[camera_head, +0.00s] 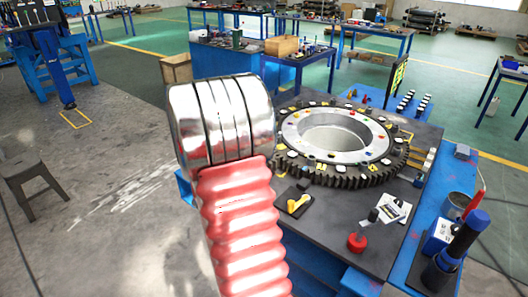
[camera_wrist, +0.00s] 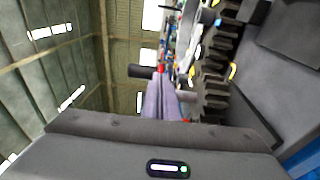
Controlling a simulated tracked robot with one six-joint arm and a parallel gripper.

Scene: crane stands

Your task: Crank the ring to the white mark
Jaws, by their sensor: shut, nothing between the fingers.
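The ring (camera_head: 334,135) is a silver, toothed turntable on a dark table, with coloured and white spots around its top. Several small white marks show on it; I cannot tell which is the task's mark. Its dark teeth also show in the wrist view (camera_wrist: 215,85). A small crank-like part with a dark knob (camera_head: 373,214) and a red knob (camera_head: 357,242) stands at the front of the table. In the wrist view my gripper (camera_wrist: 158,80) shows as two pale purple fingers, close together and empty. A dark cylinder (camera_wrist: 142,71) appears just beyond their tips; contact cannot be judged.
A yellow part (camera_head: 298,203) lies in front of the ring. A tall dark blue-topped cylinder (camera_head: 462,245) stands at the right. Blue benches (camera_head: 225,60) stand behind; the left floor is mostly clear.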

